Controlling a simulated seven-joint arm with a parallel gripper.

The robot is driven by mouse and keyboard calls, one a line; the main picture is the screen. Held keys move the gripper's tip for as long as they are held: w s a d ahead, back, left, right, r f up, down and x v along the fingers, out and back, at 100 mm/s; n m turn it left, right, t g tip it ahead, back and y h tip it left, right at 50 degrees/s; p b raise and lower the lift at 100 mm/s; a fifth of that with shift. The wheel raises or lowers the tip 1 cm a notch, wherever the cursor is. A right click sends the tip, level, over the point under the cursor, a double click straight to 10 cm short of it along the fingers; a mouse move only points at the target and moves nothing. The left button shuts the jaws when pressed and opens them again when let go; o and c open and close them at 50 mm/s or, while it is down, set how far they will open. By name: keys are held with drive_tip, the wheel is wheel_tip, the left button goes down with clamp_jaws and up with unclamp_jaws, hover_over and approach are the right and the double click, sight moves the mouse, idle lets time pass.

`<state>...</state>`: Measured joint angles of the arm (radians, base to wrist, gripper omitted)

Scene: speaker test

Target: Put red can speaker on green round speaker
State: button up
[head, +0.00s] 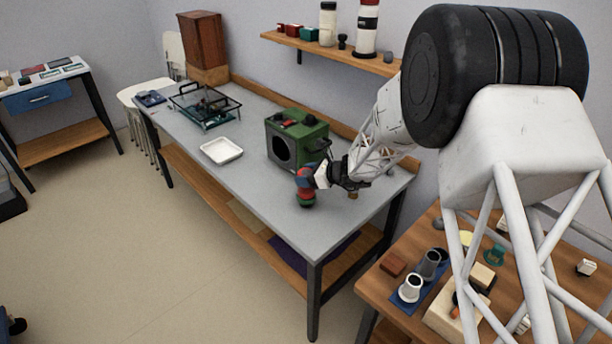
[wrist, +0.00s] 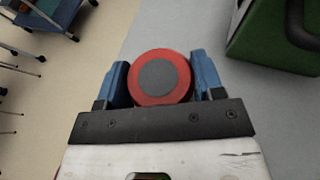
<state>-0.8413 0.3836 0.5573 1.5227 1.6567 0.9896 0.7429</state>
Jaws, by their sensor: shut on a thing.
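My gripper (head: 304,176) is at the front edge of the grey workbench, with its blue fingers shut on the red can speaker (head: 304,183). In the wrist view, the red can speaker (wrist: 139,97) shows end-on as a red ring around a grey disc, between the fingers of my gripper (wrist: 160,82). Whether the two touch is too small to tell. The wrist view does not show the green one; the red can covers that spot.
A large green box speaker (head: 312,143) stands just behind my gripper on the grey workbench (head: 240,185); its side also shows in the wrist view (wrist: 270,45). A white tray (head: 221,151) and a glass-topped frame (head: 205,104) are further left. The bench's front right is clear.

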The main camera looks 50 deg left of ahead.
drive_tip(key=shift+f, duration=0.1)
drive_tip(key=o, duration=1.1)
drive_tip(key=v, duration=1.2)
drive_tip(key=shift+r, duration=0.25)
